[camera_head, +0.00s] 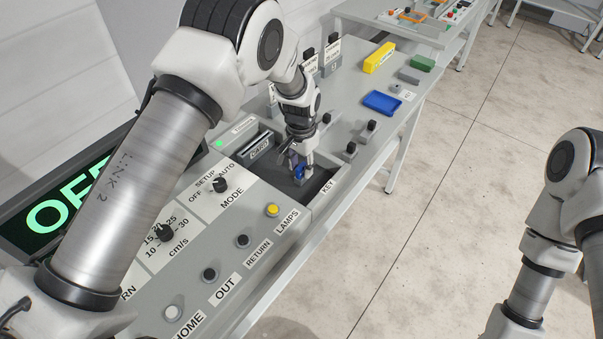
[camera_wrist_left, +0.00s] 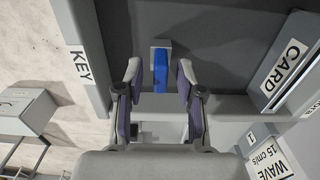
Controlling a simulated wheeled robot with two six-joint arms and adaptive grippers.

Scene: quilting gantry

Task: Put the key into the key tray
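The blue key (camera_head: 299,171) is at the dark key tray (camera_head: 318,181), inside the recess beside the KEY label. In the left wrist view, the key (camera_wrist_left: 161,72) shows as a blue bar with a pale grey piece at its far end, over the dark tray floor (camera_wrist_left: 215,45). My left gripper (camera_head: 303,165) reaches down into the recess. In the left wrist view, the fingers of my left gripper (camera_wrist_left: 159,82) are apart, one on each side of the key, with a visible gap on both sides. The right arm shows at the right, but its gripper is out of view.
A slot labelled CARD (camera_wrist_left: 284,67) borders the tray. Black knobs (camera_head: 351,149) stand on the panel right of it. A blue tray (camera_head: 382,103), a yellow block (camera_head: 379,57) and a green block (camera_head: 422,63) lie further back. Open floor (camera_head: 440,200) lies right of the console.

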